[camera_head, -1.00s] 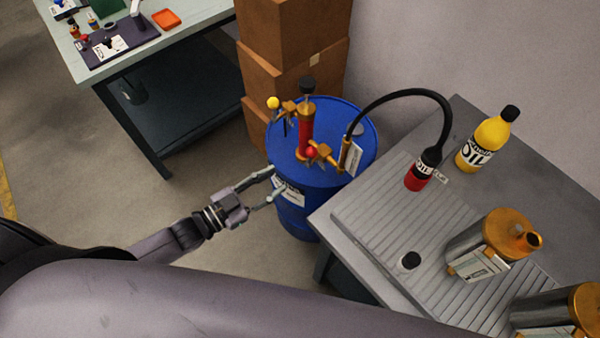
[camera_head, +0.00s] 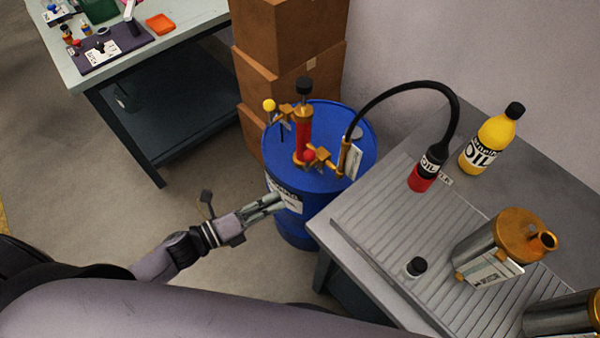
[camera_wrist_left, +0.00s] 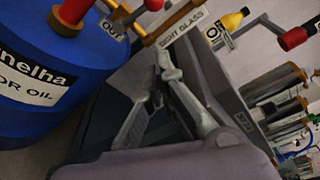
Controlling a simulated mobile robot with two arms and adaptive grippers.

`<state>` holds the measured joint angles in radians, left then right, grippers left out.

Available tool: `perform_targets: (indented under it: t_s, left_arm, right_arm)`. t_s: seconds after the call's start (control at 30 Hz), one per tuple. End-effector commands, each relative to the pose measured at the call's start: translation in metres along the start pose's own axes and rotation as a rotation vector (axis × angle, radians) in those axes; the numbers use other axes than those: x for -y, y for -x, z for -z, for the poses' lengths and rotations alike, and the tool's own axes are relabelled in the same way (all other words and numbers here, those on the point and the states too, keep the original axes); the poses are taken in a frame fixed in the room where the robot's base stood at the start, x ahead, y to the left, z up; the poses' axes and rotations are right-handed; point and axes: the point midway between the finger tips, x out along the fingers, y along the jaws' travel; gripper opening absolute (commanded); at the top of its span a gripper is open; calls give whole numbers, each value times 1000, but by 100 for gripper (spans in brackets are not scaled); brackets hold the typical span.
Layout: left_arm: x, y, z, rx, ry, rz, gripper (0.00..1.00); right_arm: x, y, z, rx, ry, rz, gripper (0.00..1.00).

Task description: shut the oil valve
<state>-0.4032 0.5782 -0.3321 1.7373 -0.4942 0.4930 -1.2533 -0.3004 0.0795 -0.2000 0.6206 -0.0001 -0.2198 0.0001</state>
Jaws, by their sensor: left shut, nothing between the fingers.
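A blue oil drum (camera_head: 345,185) stands left of the bench. On its lid is a red pump column (camera_head: 303,130) with brass fittings. A yellow ball knob (camera_head: 269,104) is on the left fitting and a red ball knob (camera_head: 309,156) is on the fitting toward the sight glass (camera_head: 349,158). The drum (camera_wrist_left: 30,65) and the sight glass plate (camera_wrist_left: 184,22) also show in the left wrist view. My left gripper (camera_head: 281,200) is shut and empty, its tips in front of the drum's side, below the knobs. My right gripper is not in view.
A grey ribbed bench (camera_head: 380,235) is at the right. A black hose (camera_head: 410,88) arches from the sight glass to a red nozzle (camera_head: 423,178). Cardboard boxes (camera_head: 288,70) stand behind.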

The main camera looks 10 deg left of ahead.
Motion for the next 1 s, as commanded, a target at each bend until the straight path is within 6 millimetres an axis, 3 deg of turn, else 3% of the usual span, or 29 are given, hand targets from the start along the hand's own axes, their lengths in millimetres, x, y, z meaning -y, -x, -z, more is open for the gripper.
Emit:
perform_targets:
  t_s: [0.2,0.3,0.4,0.63,1.0]
  left_arm:
    - [3,-50,-2,2,1,3,0]
    - [3,-70,-2,1,2,4,0]
    - [2,-79,-15,0,-1,0,0]
    - [0,-92,-27,-1,3,-1,0]
    - [0,-94,-28,-1,4,-1,0]
  right_arm:
    - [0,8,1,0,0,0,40]
    - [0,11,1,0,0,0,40]
    - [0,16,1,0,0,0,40]
    - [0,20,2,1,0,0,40]
    - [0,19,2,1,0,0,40]
